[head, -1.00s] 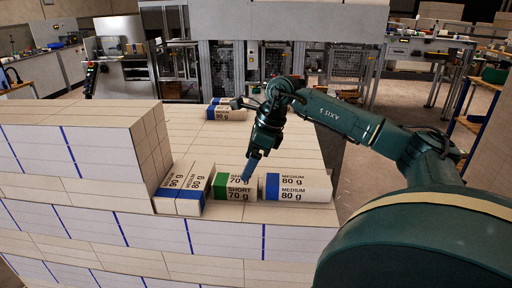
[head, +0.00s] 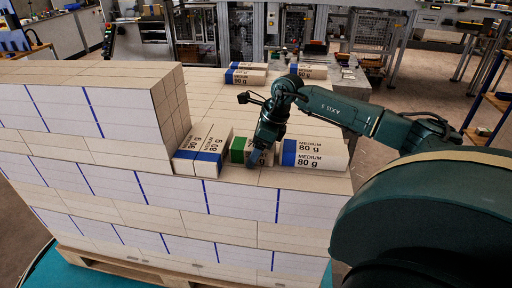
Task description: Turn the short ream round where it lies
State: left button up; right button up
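The short ream (head: 237,150), white with a green end band, lies in the front row on top of the ream stack, between other reams. My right gripper (head: 257,160) points down at it from above and covers most of its right part. Its fingers are small and dark against the ream, so I cannot tell whether they are open or closed on it. My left gripper is not in the view.
A blue-banded medium ream (head: 318,154) lies close on the right. Two blue-ended reams (head: 203,150) lie turned close on the left, beside a higher block of reams (head: 95,100). More medium reams (head: 246,73) lie at the back. The stack top between is clear.

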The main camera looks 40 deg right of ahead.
jog(key=c, duration=0.9)
jog(key=shift+r, duration=0.1)
jog(key=shift+c, duration=0.5)
jog(key=shift+r, duration=0.15)
jog(key=m+t+h, duration=0.1)
jog(key=m, duration=0.2)
jog(key=shift+a+m, duration=0.15)
jog(key=shift+m, duration=0.25)
jog(key=shift+m+h, duration=0.5)
jog(key=shift+m, duration=0.6)
jog(key=m, duration=0.1)
jog(key=m+h+b, duration=0.1)
jog(key=m, duration=0.1)
jog(key=shift+a+m+h, duration=0.25)
jog(key=shift+m+h, duration=0.45)
jog(key=shift+m, duration=0.9)
